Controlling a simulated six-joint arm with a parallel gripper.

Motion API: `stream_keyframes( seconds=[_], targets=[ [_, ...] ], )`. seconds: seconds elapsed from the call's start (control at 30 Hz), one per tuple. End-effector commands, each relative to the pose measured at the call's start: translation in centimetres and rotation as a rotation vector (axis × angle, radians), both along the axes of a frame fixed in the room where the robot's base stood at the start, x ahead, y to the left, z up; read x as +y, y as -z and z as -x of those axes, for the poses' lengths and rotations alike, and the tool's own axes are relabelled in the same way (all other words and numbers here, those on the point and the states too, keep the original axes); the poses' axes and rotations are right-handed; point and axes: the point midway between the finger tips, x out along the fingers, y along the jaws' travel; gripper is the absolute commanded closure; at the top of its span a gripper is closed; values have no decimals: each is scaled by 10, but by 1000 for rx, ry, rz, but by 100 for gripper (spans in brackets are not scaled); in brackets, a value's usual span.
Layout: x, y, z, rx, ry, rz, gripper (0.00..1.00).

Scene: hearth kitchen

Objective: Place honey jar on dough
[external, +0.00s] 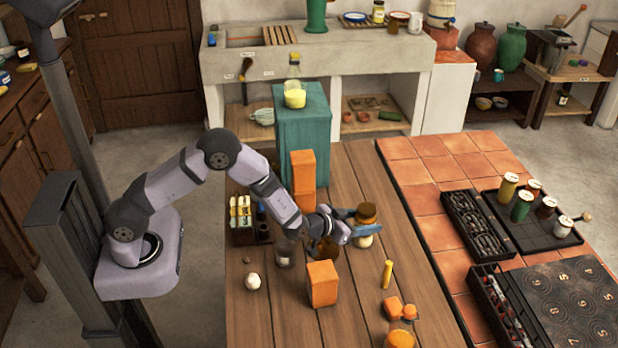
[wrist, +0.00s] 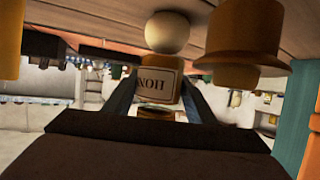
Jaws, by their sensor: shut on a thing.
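My gripper (external: 352,224) is shut on the amber honey jar (external: 366,214), above the wooden table. In the wrist view, my gripper (wrist: 155,97) has a finger on each side of the honey jar (wrist: 156,84). That view is inverted, and the jar's label reads upside down, so the jar is roughly upright. The pale round dough (external: 363,241) is directly below the jar in the external view. The dough (wrist: 167,33) also shows just beyond the jar's base in the wrist view. I cannot tell whether jar and dough touch.
Another pale ball (external: 253,282) lies at the table's left. Orange blocks (external: 322,284) (external: 303,180), a yellow stick (external: 387,274) and a glass jar (external: 285,252) stand around. A large amber cylindrical thing (wrist: 245,42) is close beside the jar in the wrist view.

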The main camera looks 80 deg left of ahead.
Motion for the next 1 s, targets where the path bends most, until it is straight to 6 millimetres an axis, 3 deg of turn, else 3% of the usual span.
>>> stream_keyframes(
  seconds=[0.4,0.43,0.5,1.0],
  targets=[
    [0,2,-1,-7,0,-2,89],
    [0,4,0,-1,0,0,47],
    [0,3,0,-1,0,0,31],
    [-2,-1,3,-1,0,0,31]
  ],
)
